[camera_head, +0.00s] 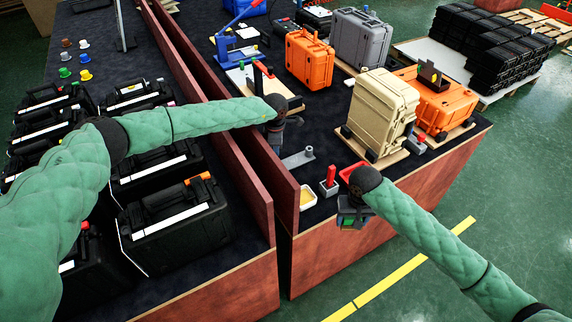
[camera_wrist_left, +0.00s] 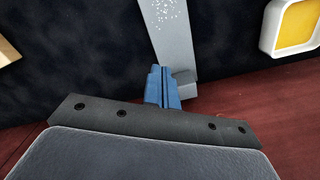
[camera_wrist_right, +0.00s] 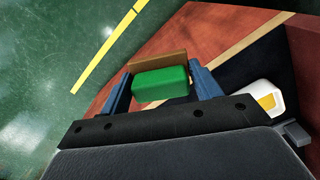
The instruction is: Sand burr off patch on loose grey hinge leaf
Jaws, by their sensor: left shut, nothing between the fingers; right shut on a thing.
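The loose grey hinge leaf (camera_head: 297,159) lies flat on the dark bench top. In the left wrist view the leaf (camera_wrist_left: 172,40) carries a patch of white specks (camera_wrist_left: 172,14). My left gripper (camera_head: 275,140) is shut and empty beside the leaf; its closed blue fingers (camera_wrist_left: 163,88) overlap the leaf's near end in the left wrist view, and I cannot tell whether they touch it. My right gripper (camera_head: 350,216) is shut on a green sanding block with a brown face (camera_wrist_right: 160,84), held near the bench's front edge. The block also shows in the head view (camera_head: 348,223).
A white dish with a yellow inside (camera_head: 308,203), a red-handled grey tool (camera_head: 329,186) and a red tray (camera_head: 351,170) stand near the leaf. A beige case (camera_head: 380,112) stands behind. A reddish-brown wooden wall (camera_head: 262,165) runs along the left.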

